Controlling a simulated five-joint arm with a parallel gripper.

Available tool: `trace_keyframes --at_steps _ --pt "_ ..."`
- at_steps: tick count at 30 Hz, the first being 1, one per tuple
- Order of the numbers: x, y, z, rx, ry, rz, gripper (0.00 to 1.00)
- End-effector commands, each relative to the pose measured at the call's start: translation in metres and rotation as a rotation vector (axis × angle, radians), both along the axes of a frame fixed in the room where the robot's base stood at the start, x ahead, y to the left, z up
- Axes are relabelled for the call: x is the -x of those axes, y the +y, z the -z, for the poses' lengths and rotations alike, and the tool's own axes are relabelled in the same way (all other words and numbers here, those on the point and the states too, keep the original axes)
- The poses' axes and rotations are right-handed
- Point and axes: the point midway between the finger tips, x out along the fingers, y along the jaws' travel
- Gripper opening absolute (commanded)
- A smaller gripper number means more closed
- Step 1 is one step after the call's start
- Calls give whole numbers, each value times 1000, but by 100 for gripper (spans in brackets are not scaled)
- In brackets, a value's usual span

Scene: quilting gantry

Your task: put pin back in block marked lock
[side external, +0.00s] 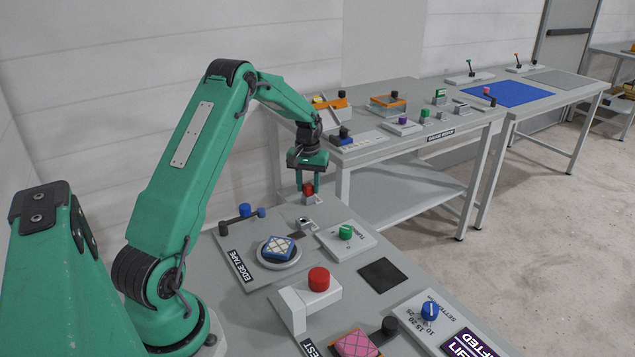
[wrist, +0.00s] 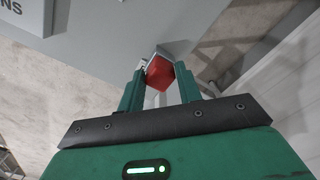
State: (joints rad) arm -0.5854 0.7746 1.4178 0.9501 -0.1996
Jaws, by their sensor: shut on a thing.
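My gripper (side external: 308,187) points down over the back edge of the near table, its fingers shut on a red-topped piece (side external: 308,188), which I take to be the pin. It also shows in the wrist view (wrist: 160,74) between the green fingertips. A small grey part (side external: 308,200) shows just under the red; I cannot tell whether it belongs to the pin or is a block around it. A small pale block with a dark opening (side external: 305,223) stands on the near table just below the gripper in the picture. No "lock" marking is readable.
On the near table are a round dish (side external: 278,260) with a blue patterned pad, a green knob on a plate (side external: 345,236), a red button on a grey stand (side external: 318,279) and a blue dial (side external: 430,310). A second table (side external: 400,140) with several devices stands behind.

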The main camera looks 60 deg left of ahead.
Motion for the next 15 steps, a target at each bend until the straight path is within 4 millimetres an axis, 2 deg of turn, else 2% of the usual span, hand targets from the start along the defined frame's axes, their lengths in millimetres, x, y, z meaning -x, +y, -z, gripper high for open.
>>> trace_keyframes --at_steps 15 --pt "0 0 -12 -1 -1 0 3"
